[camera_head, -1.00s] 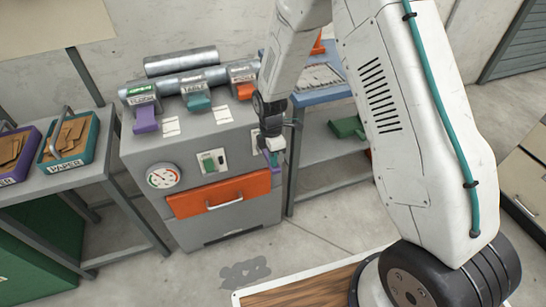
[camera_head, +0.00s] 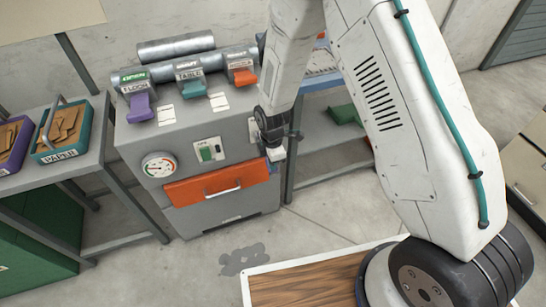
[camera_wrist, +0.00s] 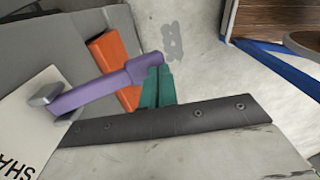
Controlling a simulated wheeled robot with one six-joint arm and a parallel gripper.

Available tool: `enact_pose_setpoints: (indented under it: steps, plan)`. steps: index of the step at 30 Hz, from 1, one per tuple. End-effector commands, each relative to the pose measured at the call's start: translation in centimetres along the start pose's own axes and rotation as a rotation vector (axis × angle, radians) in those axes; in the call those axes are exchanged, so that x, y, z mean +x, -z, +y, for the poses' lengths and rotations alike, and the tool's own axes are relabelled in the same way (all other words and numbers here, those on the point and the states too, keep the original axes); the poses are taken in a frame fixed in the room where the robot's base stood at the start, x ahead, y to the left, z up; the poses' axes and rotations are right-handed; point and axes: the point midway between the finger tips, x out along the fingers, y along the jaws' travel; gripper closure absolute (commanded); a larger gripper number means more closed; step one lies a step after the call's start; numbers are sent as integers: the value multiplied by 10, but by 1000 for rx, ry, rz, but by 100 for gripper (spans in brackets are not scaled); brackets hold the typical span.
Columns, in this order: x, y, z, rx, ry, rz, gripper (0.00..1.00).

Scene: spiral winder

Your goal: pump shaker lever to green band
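The purple shaker lever (camera_wrist: 100,92) shows in the wrist view, running from a grey pivot at left to a thicker grip end. The teal fingers of my gripper (camera_wrist: 160,72) lie close together at that grip end, and the lever crosses over their tips. I see no lever between the fingers; whether they touch it is hard to tell. In the head view my gripper (camera_head: 275,155) is at the grey machine's right side, beside the orange drawer, and mostly hides the lever. The round gauge (camera_head: 158,165) has coloured bands; its needle is too small to read surely.
The grey machine's top carries purple (camera_head: 141,106), teal (camera_head: 193,88) and orange (camera_head: 244,77) levers. The orange drawer (camera_head: 215,184) has a handle. Paper trays (camera_head: 62,152) stand on the left bench. A wooden board (camera_head: 305,280) is near my base.

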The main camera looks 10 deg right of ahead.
Motion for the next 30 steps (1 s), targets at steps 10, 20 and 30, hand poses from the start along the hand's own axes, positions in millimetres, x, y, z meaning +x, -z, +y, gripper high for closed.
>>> enact_pose_setpoints:
  steps: [10,20,30]
  plan:
    - [12,0,-1,0,5,-1,100]
    - [15,-1,-2,0,9,-1,100]
    - [-6,0,-8,-2,3,-1,100]
